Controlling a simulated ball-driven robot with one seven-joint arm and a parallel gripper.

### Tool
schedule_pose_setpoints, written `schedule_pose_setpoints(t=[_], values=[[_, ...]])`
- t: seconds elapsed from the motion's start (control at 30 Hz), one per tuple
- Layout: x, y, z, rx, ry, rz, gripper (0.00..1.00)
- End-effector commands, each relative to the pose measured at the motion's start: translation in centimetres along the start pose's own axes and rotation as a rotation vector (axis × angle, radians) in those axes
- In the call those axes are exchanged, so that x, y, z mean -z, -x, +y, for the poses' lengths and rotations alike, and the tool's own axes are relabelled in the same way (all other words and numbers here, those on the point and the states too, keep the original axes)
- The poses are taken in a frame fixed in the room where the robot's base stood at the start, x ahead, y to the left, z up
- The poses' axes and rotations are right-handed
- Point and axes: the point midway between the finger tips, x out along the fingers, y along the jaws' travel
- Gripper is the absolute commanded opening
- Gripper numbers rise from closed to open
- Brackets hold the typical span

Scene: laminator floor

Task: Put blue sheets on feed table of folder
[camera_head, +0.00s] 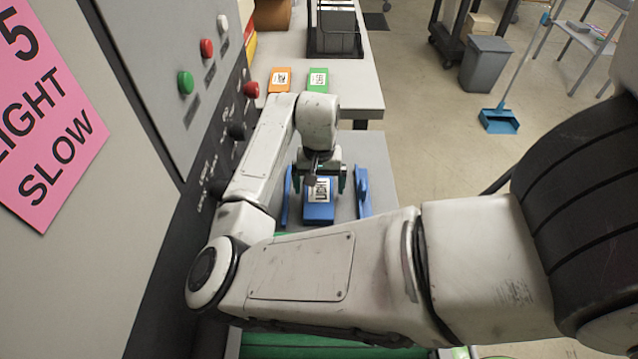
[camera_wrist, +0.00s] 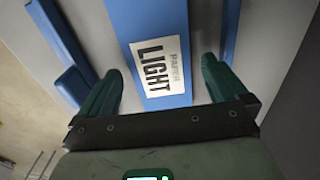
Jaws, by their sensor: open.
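The blue sheets (camera_head: 318,213) are a flat blue stack with a white label, lying on a grey table (camera_head: 379,165) between two blue side guides (camera_head: 363,193). In the wrist view the stack (camera_wrist: 122,22) shows its label reading "PAPER LIGHT". My gripper (camera_head: 321,181) is open at the stack's near end in the wrist view, pointing down. Its two green fingers (camera_wrist: 162,68) stand on either side of the stack, with a gap on each side. The far part of the stack in the head view is hidden behind my gripper. Whether this table is the folder's feed table is not labelled.
A grey machine panel with green (camera_head: 185,82), red (camera_head: 207,48) and white buttons rises close at left. Behind, another table holds an orange pack (camera_head: 280,80), a green pack (camera_head: 318,80) and a black wire tray (camera_head: 335,38). Open floor lies right, with a bin (camera_head: 486,64) and dustpan (camera_head: 499,121).

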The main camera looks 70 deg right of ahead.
Motion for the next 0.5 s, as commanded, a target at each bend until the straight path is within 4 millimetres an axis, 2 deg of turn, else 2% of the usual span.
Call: schedule_pose_setpoints(t=[0.03,0.1,0.5], values=[[0.0,1.4,0.0,-0.001,0.001,0.001,0.99],[0.0,2.4,0.0,-0.001,0.001,0.001,0.99],[0.1,7.9,0.0,0.000,0.000,0.003,0.99]])
